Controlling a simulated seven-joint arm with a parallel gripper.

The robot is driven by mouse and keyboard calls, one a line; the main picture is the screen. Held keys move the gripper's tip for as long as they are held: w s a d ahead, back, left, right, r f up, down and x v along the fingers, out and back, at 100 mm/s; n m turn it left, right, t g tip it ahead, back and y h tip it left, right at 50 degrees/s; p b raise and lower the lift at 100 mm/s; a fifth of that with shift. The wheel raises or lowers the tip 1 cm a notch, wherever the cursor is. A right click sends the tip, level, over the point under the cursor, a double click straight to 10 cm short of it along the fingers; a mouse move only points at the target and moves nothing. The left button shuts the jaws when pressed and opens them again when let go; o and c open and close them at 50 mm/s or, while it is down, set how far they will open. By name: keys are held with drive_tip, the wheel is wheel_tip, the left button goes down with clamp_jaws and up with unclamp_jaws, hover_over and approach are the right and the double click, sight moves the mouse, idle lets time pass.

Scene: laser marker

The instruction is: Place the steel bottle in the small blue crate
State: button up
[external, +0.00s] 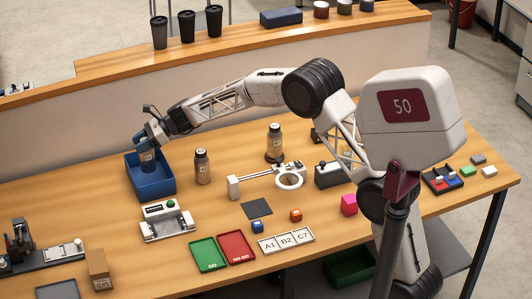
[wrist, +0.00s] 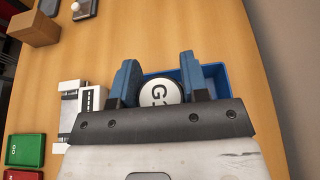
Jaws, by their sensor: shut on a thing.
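A steel bottle (wrist: 160,93) with a pale cap marked with dark lettering stands between the two blue fingers of my gripper (wrist: 158,82). The fingers are shut on it from both sides. In the external view my gripper (external: 149,150) points down at the small blue crate (external: 163,190), with the bottle within the crate's opening. The crate (wrist: 216,80) also shows behind and right of the bottle in the wrist view. The bottle's lower part is hidden, so I cannot tell whether it touches the crate floor.
Two other bottles stand on the bench: one (external: 202,167) just right of the crate, one (external: 274,141) farther right near a white ring fixture (external: 289,177). A white device (external: 167,222) sits in front of the crate. Green (external: 208,254) and red (external: 236,247) trays lie nearer the front.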

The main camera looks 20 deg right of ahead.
sight(142, 155)
drive_tip(key=shift+f, duration=2.65)
drive_tip(key=o, duration=1.2)
drive_tip(key=shift+o, duration=0.2)
drive_tip(key=shift+d+r, duration=0.1)
drive_tip(key=shift+r, duration=0.1)
drive_tip(key=v, duration=1.1)
drive_tip(key=shift+d, duration=0.4)
drive_tip(key=shift+r, duration=0.1)
drive_tip(key=shift+d, duration=0.1)
